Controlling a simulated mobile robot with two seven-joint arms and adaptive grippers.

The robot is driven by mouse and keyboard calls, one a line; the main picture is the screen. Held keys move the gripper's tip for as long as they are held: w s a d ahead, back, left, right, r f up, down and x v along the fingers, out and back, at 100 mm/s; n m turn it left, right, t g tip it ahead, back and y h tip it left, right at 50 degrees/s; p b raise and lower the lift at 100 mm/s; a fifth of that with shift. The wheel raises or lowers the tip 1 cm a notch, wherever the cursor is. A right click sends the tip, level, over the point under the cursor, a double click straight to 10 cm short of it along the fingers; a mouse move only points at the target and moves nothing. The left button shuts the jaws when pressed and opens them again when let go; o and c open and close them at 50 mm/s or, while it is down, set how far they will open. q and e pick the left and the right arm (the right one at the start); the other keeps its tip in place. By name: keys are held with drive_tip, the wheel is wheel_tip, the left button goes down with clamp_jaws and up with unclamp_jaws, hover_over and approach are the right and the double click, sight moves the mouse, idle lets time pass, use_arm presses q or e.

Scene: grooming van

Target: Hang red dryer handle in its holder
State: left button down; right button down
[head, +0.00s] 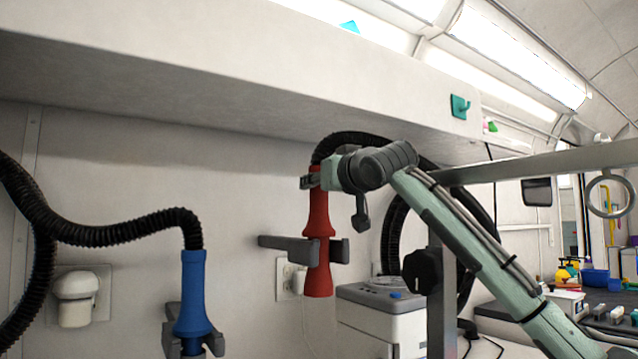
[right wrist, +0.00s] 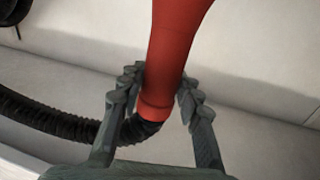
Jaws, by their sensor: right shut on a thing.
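The red dryer handle (head: 318,215) hangs upright against the back wall in the head view, its wide end down and a black hose at its top. My right gripper (head: 312,181) is shut on its upper end. The grey holder (head: 285,247) is level with the handle's lower part, with grey pieces showing on both sides of it. I cannot tell whether the holder bears the handle. In the right wrist view, the red handle (right wrist: 172,60) runs between the fingers (right wrist: 160,100), near its hose end. My left gripper is not in view.
A blue dryer handle (head: 193,290) stands in a grey holder at the lower left, with its black hose (head: 110,235) curving left. A grey-white box unit (head: 380,310) stands right of the red handle. A shelf overhangs above. A metal rail (head: 550,165) crosses at right.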

drive_tip(key=shift+f, duration=0.1)
drive_tip(key=c, duration=1.2)
unclamp_jaws()
drive_tip(key=o, duration=0.4)
drive_tip(key=shift+f, duration=0.15)
drive_tip(key=shift+c, duration=0.2)
drive_tip(key=o, duration=0.5)
drive_tip(key=shift+s, duration=0.1)
drive_tip(key=shift+b+v, duration=2.4)
drive_tip(key=shift+v, duration=2.55)
